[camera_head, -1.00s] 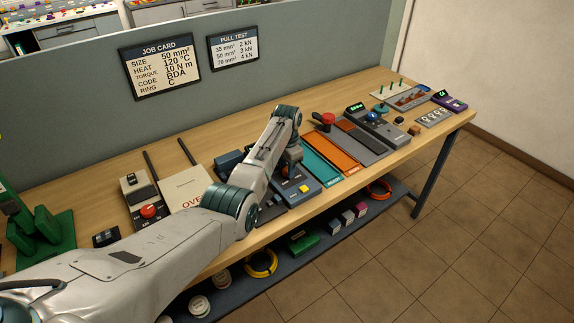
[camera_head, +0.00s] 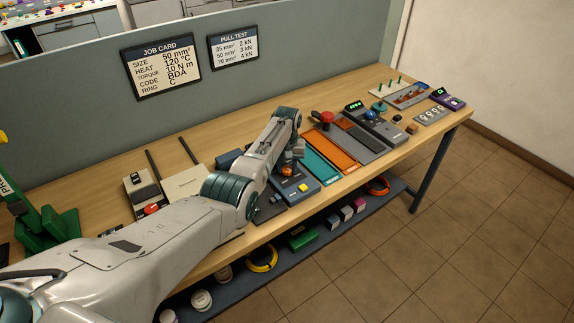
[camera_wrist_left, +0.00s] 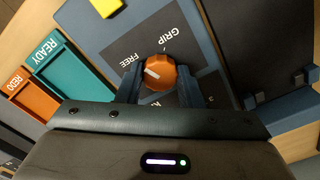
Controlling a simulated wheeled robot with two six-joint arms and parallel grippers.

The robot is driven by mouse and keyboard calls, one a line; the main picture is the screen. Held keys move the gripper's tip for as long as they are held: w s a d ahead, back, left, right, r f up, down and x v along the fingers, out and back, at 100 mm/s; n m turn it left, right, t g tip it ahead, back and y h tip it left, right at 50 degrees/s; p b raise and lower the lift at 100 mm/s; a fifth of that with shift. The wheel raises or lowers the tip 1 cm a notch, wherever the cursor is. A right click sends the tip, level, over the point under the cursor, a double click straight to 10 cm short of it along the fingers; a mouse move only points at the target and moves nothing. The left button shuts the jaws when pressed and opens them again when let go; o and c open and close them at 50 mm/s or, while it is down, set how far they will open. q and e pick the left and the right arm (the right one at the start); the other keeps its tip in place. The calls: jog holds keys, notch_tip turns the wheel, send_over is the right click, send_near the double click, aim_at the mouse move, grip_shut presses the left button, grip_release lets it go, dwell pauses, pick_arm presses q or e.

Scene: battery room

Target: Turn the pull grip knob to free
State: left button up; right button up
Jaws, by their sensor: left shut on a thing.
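The pull grip knob (camera_wrist_left: 158,72) is a round orange knob on a blue and dark grey unit. The words GRIP and FREE are printed above it in the left wrist view. Its white pointer mark lies toward the left side of the knob; I cannot tell exactly which word it lines up with. My left gripper (camera_wrist_left: 160,86) has one finger on each side of the knob and is shut on it. In the head view the left gripper (camera_head: 291,166) is over the blue unit (camera_head: 306,192), and the arm partly hides the knob. My right gripper is not in view.
A teal READY tray (camera_wrist_left: 62,72) and an orange REDO tray (camera_wrist_left: 28,98) lie beside the unit. A yellow button (camera_wrist_left: 105,7) is on the unit. A job card (camera_head: 160,67) hangs on the partition. The table's front edge is close, with a shelf below.

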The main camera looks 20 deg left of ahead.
aim_at(287, 168)
pick_arm(q)
jog(key=shift+w+r+n, duration=0.15)
jog(key=shift+n, duration=2.05)
jog(key=o, duration=1)
jog(key=shift+c, duration=0.2)
notch_tip(287, 168, up, 11)
jog(key=b, duration=0.1)
jog(key=shift+b, duration=0.3)
jog(key=shift+f, duration=0.25)
